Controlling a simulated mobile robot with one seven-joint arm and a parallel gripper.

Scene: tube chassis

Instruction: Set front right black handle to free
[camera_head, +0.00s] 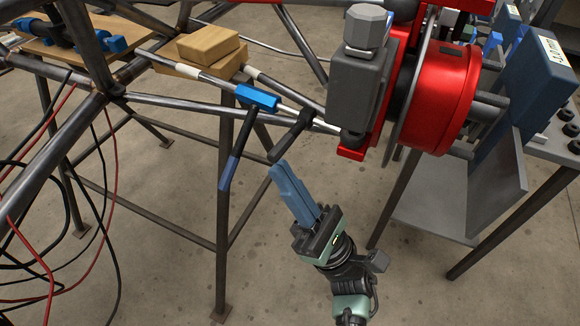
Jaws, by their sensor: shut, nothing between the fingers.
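A short black handle (292,137) hangs at a slant from the right end of a light rod on the tube chassis (160,107). To its left, a longer dark handle with a blue lower grip (238,150) hangs from a blue block (257,97) on the same rod. My gripper (278,168), with long blue fingers, points up and left just below the short black handle. Its fingers are together with nothing between them. The tips look close to the handle's lower end; whether they touch cannot be told.
A red and grey machine with a red drum (437,95) stands right of the handles. A grey table (430,200) with blue plates is farther right. Wooden blocks (206,48) lie behind the rod. Black and red cables (50,180) hang at left. Open floor shows below.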

